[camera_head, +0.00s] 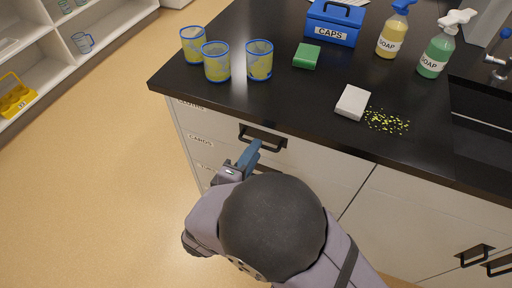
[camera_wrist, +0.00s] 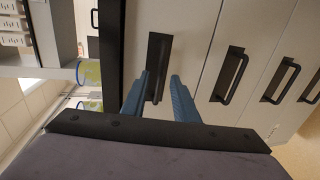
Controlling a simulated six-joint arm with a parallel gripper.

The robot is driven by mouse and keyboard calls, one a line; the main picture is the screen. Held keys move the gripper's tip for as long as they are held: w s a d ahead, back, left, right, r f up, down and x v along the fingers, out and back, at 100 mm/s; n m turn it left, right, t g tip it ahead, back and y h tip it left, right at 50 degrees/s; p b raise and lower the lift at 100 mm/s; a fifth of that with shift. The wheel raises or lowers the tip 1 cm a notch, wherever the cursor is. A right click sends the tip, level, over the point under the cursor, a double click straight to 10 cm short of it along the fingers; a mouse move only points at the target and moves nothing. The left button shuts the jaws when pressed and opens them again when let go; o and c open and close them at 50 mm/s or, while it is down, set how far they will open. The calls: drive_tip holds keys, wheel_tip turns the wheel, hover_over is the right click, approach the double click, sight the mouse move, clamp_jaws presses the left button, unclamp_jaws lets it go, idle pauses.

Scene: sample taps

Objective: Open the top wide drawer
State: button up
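The top wide drawer (camera_head: 325,163) has a white front just under the black counter and looks shut. Its black handle (camera_head: 270,140) is partly covered by my gripper (camera_head: 253,146), which reaches up to it from the front. In the wrist view the handle (camera_wrist: 158,60) lies between the two blue fingers of my gripper (camera_wrist: 160,77). The fingers are apart, one on each side of the handle, with a gap visible; I cannot tell whether either touches it. My arm hides the lower drawers in the head view.
More drawer handles (camera_wrist: 231,76) line up below the top one. On the black counter (camera_head: 205,100) stand three yellow cups (camera_head: 217,66), a green sponge (camera_head: 307,56), a white block (camera_head: 352,102), yellow crumbs (camera_head: 386,122), a blue CAPS box (camera_head: 333,25) and soap bottles (camera_head: 436,56). Floor at left is clear.

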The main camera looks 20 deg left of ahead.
drive_tip(key=shift+x, duration=1.05)
clamp_jaws()
idle(0.7)
